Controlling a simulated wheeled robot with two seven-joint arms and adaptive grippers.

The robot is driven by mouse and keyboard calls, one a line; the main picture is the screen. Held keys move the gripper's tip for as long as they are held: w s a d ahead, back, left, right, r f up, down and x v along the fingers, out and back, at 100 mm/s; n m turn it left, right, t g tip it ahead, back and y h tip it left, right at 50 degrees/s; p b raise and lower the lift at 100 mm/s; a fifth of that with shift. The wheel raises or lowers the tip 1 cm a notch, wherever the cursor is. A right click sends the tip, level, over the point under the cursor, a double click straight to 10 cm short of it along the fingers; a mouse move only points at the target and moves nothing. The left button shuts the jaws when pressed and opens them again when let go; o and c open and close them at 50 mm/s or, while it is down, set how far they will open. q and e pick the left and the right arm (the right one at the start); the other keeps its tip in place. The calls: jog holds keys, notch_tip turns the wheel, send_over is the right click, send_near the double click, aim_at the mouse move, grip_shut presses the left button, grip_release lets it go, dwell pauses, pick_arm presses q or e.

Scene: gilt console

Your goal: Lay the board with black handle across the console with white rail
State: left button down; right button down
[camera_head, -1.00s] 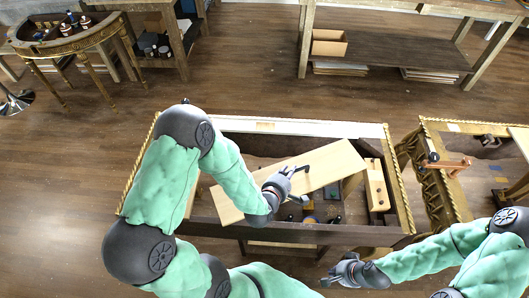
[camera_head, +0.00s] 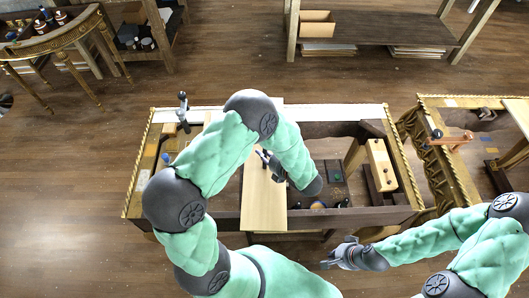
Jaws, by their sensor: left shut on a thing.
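The light wooden board with a black handle (camera_head: 264,205) lies crosswise over the console with white rail (camera_head: 340,112), its long side running from back to front. Its far end overlaps the white rail and its near end overlaps the front edge; I cannot tell whether it rests on them. My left gripper (camera_head: 268,160) is shut on the board's black handle, and my forearm hides part of the board. My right gripper (camera_head: 338,256) is empty, in front of the console's front edge; its fingers are too small to judge.
A second gilt console (camera_head: 440,150) stands close on the right. A workbench (camera_head: 380,30) is at the back. Floor lies open behind.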

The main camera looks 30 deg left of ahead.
pick_arm(q)
jog(key=shift+s+d, duration=0.1)
jog(key=shift+s, duration=0.05)
jog(key=shift+s+f+g, duration=0.1)
jog(key=shift+s+g, duration=0.05)
jog(key=shift+g, duration=0.15)
jog(key=shift+f+b, duration=1.55)
jog(key=shift+f, duration=0.5)
jog(key=shift+f+b, duration=0.95)
jog(key=shift+f, duration=0.2)
jog(key=shift+f, duration=0.15)
jog(key=shift+c, duration=1)
grip_release()
jog(key=shift+f, duration=0.1)
jog(key=shift+r+p, duration=3.15)
jog(key=shift+r, duration=1.45)
